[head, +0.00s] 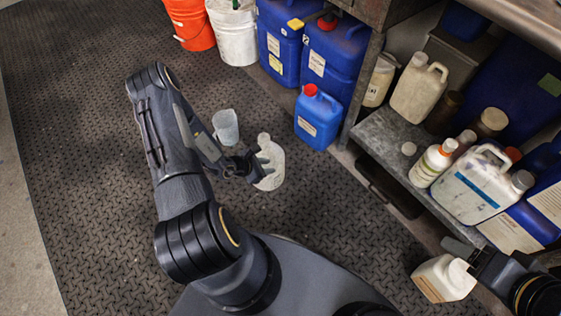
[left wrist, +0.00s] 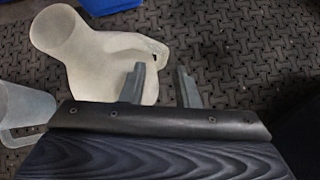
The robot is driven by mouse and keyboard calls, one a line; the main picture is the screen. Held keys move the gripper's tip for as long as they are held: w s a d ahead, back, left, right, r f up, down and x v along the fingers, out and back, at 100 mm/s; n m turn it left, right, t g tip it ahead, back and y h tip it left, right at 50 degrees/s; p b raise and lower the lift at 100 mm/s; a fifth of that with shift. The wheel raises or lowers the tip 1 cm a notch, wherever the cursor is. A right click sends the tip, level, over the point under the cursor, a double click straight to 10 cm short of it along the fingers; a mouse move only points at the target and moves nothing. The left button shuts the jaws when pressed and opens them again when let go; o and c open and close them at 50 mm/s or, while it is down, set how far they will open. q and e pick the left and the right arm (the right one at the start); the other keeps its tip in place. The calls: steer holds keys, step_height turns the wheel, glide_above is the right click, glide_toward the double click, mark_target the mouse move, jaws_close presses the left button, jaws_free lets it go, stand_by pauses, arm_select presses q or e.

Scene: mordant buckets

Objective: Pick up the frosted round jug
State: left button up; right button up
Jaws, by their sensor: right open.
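The frosted round jug (head: 269,165) stands on the dark patterned floor mat, pale and translucent with a neck and a side handle. It also shows in the left wrist view (left wrist: 85,52), its handle side towards my gripper. My left gripper (head: 254,166) is at the jug's side, fingers apart. In the left wrist view my left gripper (left wrist: 161,82) has one finger overlapping the jug's handle side and the other over bare mat; whether they touch is unclear. My right gripper (head: 458,257) is open at the lower right, close to a cream jug (head: 436,281).
A translucent beaker (head: 226,127) stands just behind and left of the jug; it also shows in the left wrist view (left wrist: 22,112). A blue canister (head: 318,120) with a red cap stands behind right. A metal shelf (head: 382,142) holds several containers. The mat at left is clear.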

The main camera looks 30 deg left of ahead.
mark_target(280, 168)
arm_select(q)
steer(key=b+x, duration=0.1)
steer(key=x, duration=0.1)
steer(key=b+x, duration=0.1)
steer(key=x, duration=0.2)
steer(key=b+x, duration=0.1)
steer(key=x, duration=0.2)
steer(key=shift+s+f, duration=0.2)
steer(key=shift+f, duration=0.2)
